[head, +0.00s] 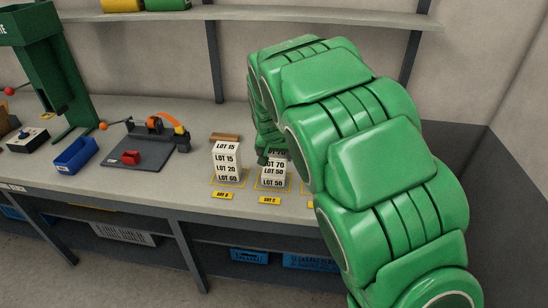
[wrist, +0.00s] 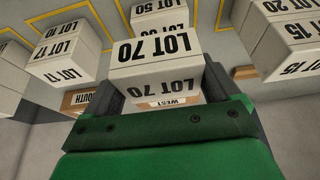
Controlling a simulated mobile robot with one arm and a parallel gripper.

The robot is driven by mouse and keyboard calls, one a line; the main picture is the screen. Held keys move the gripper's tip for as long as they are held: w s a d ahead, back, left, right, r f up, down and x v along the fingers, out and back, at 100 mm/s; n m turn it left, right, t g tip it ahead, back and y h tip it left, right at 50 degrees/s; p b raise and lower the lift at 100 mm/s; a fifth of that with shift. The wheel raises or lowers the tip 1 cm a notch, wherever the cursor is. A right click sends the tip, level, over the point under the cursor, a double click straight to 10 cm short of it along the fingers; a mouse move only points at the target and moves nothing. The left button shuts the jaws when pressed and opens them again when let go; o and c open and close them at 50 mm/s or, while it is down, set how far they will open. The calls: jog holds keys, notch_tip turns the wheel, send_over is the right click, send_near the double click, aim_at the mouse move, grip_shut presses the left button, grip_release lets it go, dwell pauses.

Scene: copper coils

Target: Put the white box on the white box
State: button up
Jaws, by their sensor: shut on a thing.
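My gripper (wrist: 158,92) is shut on a white box marked LOT 70 (wrist: 150,72), with one dark finger on each side of it. In the head view the held white box (head: 273,164) is at the top of the middle stack, and my gripper's dark tip (head: 263,158) shows at its left edge. Below it are white boxes marked LOT 50 (head: 272,182). I cannot tell whether the held box touches the one beneath. A left stack of white boxes (head: 227,165) reads LOT 15, LOT 20 and LOT 60. Another white stack with LOT 17 (wrist: 62,68) shows in the wrist view.
Yellow outlines and tags (head: 270,199) mark the stacks' places on the grey bench (head: 120,185). Brown boxes (wrist: 78,100) sit behind the stacks. A blue bin (head: 76,156) and a dark fixture (head: 140,158) stand left. My green arm hides the bench's right part.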

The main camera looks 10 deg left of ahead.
aim_at(278, 155)
jog(key=s+r, duration=0.1)
jog(key=s+d+r, duration=0.1)
jog(key=r, duration=0.1)
jog(key=shift+s+r, duration=0.25)
jog(key=shift+s, duration=0.1)
jog(key=s+d+r, duration=0.3)
jog(key=s, duration=0.4)
jog(key=s+d+r, duration=0.1)
jog(key=d+r, duration=0.2)
jog(key=d, duration=0.4)
jog(key=s+d+r, duration=0.1)
jog(key=d+r, duration=0.2)
jog(key=d, duration=0.3)
jog(key=w+f, duration=0.3)
jog(key=w, duration=0.1)
jog(key=w+a+f, duration=0.1)
jog(key=w+f, duration=0.2)
jog(key=w, duration=0.1)
jog(key=w+f, duration=0.4)
jog(key=w, duration=0.1)
jog(key=shift+w+a, duration=0.1)
jog(key=shift+a, duration=0.25)
jog(key=shift+w+f, duration=0.25)
jog(key=shift+f, duration=1.5)
jog(key=shift+f, duration=0.15)
